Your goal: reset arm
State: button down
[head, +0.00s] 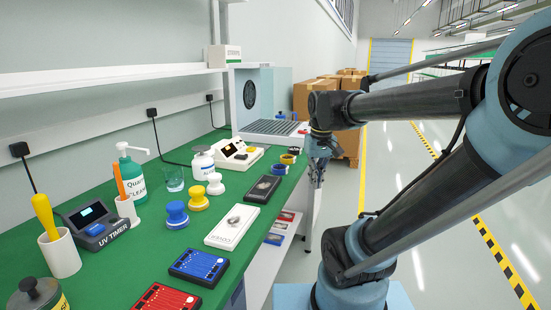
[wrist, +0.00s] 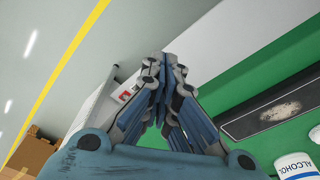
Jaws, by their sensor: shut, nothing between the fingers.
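My gripper (head: 317,178) hangs pointing down beside the right edge of the green bench (head: 130,262), near its far half. In the wrist view my gripper (wrist: 164,62) has its blue fingers together at the tips, with nothing held. The arm reaches in from the right in the head view, bent at the elbow. The gripper is over the bench edge and the grey floor side, apart from the items on the bench. A black-topped block (head: 263,189) with a grey patch lies on the bench to its left; it also shows in the wrist view (wrist: 280,112).
Cardboard boxes (head: 318,95) stand behind the gripper. Open floor (head: 430,240) lies right.

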jog(key=s+d+f+m, duration=0.2)
jog(key=s+d+f, duration=0.4)
jog(key=s+f, duration=0.3)
notch_tip(320, 180, down, 3)
jog(key=shift+s+r+m+t, duration=0.2)
jog(key=shift+s+m+t, duration=0.1)
jog(key=shift+s+t, duration=0.1)
jog(key=shift+r, duration=0.1)
jog(key=w+a+r+n+g, duration=0.1)
jog(key=w+a+r+n, duration=0.6)
jog(key=r, duration=0.3)
jog(key=w+a+r+n, duration=0.4)
jog(key=w+r+n, duration=0.3)
jog(key=r+n, duration=0.2)
jog(key=w+a+r+n, duration=0.5)
jog(key=a+n, duration=0.3)
jog(key=a, duration=0.2)
jog(key=w+a+r+n+g, duration=0.1)
jog(key=w+a+r+n, duration=0.4)
jog(key=a+n, duration=0.3)
jog(key=shift+a+r, duration=0.5)
jog(key=shift+a, duration=0.6)
jog(key=shift+f, duration=0.15)
